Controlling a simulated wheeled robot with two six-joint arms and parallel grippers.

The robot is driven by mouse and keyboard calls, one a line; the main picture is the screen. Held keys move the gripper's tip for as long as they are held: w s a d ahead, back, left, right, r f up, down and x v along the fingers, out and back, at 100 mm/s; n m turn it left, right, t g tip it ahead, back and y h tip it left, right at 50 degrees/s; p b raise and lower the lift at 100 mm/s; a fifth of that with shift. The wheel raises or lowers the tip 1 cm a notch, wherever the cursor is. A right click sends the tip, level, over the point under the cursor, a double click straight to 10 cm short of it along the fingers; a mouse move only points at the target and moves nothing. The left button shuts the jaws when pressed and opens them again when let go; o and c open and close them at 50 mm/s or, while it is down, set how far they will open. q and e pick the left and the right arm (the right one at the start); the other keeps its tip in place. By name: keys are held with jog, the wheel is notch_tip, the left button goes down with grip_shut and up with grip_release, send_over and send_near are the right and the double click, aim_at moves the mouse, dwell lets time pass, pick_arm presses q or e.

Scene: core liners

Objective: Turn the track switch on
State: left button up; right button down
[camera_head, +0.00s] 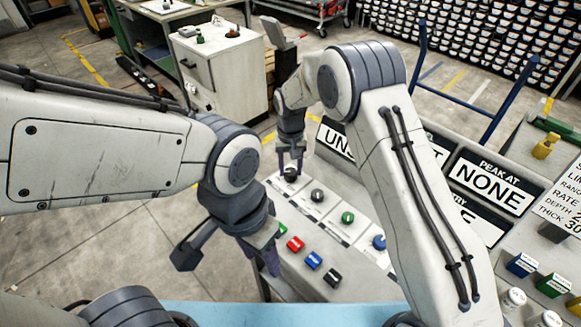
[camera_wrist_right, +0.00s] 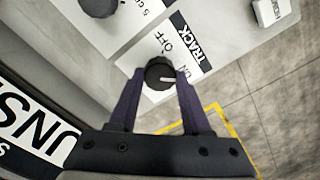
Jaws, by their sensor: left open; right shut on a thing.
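The track switch is a round black knob (camera_wrist_right: 160,73) beside a label reading TRACK, with OFF and a partly covered ON printed near it. Its white pointer line points to the right in the right wrist view, roughly toward ON. In the head view the knob (camera_head: 290,175) is at the far left corner of the panel. My right gripper (camera_wrist_right: 157,76) has its purple fingers on both sides of the knob, shut on it; it also shows in the head view (camera_head: 290,160). My left gripper (camera_head: 268,268) is open and empty near the panel's front left edge.
Black-framed signs, such as NONE (camera_head: 488,187), stand behind. Floor is open at left.

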aim_at(290, 172)
jog(key=shift+m, duration=0.4)
jog(key=shift+c, duration=1.8)
grip_release()
notch_tip(290, 172, up, 11)
jog(key=b, duration=0.1)
jog(key=shift+f, duration=0.2)
